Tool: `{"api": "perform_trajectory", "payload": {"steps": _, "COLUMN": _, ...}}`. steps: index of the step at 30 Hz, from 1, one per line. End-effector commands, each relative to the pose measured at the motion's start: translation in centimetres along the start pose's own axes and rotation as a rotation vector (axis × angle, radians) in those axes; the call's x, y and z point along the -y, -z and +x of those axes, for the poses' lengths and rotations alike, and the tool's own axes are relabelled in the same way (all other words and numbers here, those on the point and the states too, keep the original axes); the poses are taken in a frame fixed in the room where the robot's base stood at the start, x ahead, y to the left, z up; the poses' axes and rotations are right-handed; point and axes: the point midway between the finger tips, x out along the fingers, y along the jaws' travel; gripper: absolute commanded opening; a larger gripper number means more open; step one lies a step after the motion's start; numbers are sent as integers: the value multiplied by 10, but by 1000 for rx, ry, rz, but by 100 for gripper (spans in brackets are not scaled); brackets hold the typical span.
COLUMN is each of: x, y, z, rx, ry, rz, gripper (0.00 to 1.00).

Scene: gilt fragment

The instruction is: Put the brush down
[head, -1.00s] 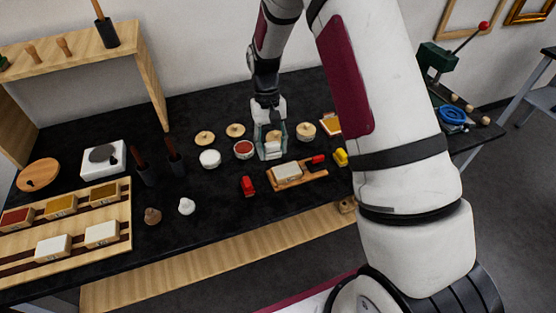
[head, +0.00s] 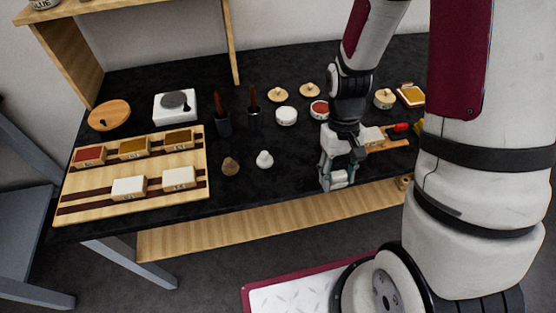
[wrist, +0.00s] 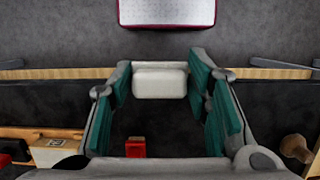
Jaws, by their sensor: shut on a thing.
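My gripper (head: 336,182) is low over the front edge of the black table. It is shut on a pale, block-like thing (wrist: 160,83), which shows between the green finger pads in the wrist view; I cannot tell whether this is the brush. Two brown-handled tools, perhaps brushes, stand upright in a left dark holder (head: 223,124) and a right dark holder (head: 254,117). A small red thing (wrist: 135,147) lies on the table below the gripper in the wrist view; it is hidden in the head view.
A wooden rack (head: 75,207) with labelled blocks fills the table's left side. A brown cone (head: 230,166) and a white knob (head: 264,159) stand left of my gripper. A wooden board (head: 393,143) lies right of it. Black tabletop is clear between the knob and gripper.

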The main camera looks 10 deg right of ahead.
Motion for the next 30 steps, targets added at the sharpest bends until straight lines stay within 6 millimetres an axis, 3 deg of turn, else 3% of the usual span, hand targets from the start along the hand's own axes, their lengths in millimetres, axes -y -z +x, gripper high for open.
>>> {"api": "perform_trajectory", "payload": {"steps": 5, "x": 2, "y": 2, "z": 3, "rx": -1, "ry": 0, "rz": -7, "gripper": 18}}
{"api": "perform_trajectory", "payload": {"steps": 21, "x": 35, "y": 118, "z": -18, "rx": -1, "ry": 0, "rz": -8, "gripper": 18}}
{"api": "perform_trajectory", "payload": {"steps": 30, "x": 42, "y": 144, "z": -22, "rx": 0, "ry": 0, "rz": -7, "gripper": 18}}
